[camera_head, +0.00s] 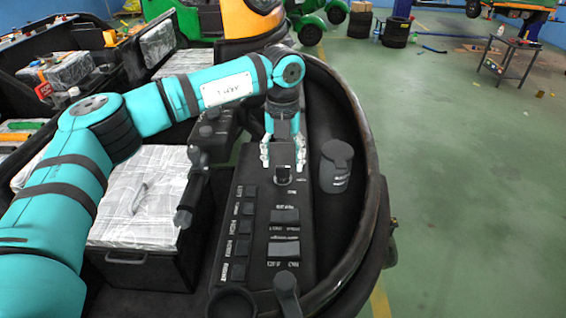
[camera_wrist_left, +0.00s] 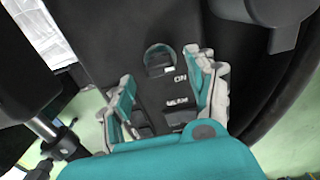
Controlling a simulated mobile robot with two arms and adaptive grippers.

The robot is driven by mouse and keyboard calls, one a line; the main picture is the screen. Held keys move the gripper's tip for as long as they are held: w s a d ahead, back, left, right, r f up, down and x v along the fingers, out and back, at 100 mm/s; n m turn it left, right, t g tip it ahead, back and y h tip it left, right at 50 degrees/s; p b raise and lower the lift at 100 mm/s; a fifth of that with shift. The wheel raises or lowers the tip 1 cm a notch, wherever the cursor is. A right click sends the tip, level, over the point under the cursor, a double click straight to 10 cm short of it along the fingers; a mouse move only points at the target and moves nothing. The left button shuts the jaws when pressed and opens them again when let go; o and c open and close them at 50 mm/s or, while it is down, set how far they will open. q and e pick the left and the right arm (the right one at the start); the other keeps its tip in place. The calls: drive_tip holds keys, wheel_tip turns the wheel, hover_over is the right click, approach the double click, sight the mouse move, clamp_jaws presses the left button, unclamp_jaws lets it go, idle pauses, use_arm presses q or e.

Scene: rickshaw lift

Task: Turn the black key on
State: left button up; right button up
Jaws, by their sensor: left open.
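The black key (camera_head: 282,174) sits on the black control panel (camera_head: 262,215), just in front of my left gripper's fingertips in the head view. In the left wrist view the key (camera_wrist_left: 160,62) stands in a round socket beside a white "ON" label. My left gripper (camera_head: 283,160) is open, with its fingers pointing down at the panel. In the left wrist view the fingers of the left gripper (camera_wrist_left: 162,76) lie on either side of the key area, apart from the key. Whether the fingertips touch the panel cannot be told. My right gripper is not in view.
Labelled switches (camera_head: 284,216) line the panel. A box with a wrapped top (camera_head: 140,200) is further left. Green floor (camera_head: 470,190) is open beyond the curved rim.

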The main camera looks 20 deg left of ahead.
sight(283, 167)
use_arm(q)
wheel_tip(283, 167, down, 2)
drive_tip(key=shift+f, duration=0.5)
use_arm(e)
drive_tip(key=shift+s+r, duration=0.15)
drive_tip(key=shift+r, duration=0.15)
use_arm(q)
drive_tip(key=shift+c, duration=0.3)
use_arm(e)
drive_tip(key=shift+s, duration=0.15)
use_arm(q)
drive_tip(key=c, duration=1.1)
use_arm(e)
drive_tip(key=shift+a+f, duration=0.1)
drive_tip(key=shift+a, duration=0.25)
